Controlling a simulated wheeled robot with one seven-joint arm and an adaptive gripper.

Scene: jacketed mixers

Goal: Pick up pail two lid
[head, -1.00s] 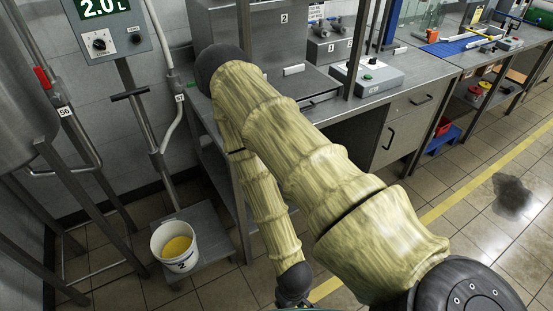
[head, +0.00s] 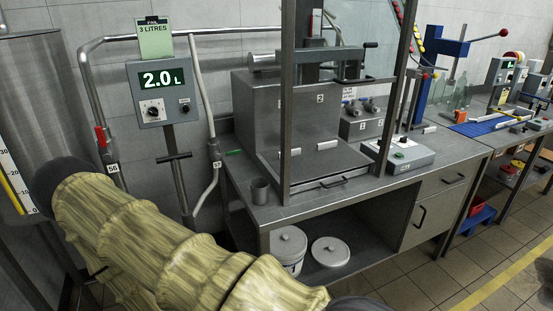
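A loose round grey-white lid (head: 330,251) with a small knob lies flat on the shelf under the steel bench. To its left, a white pail (head: 288,262) stands on the same shelf with a similar lid (head: 288,241) on it. No number is readable on either lid, so I cannot tell by marking which is pail two's. The open pail marked 2 is out of view now. My arm crosses the lower left; my gripper is outside the picture.
The steel bench (head: 262,206) has a front leg left of the shelf opening and a drawer cabinet (head: 430,212) to the right. The 2.0 L display post (head: 162,92) and pipes stand at left.

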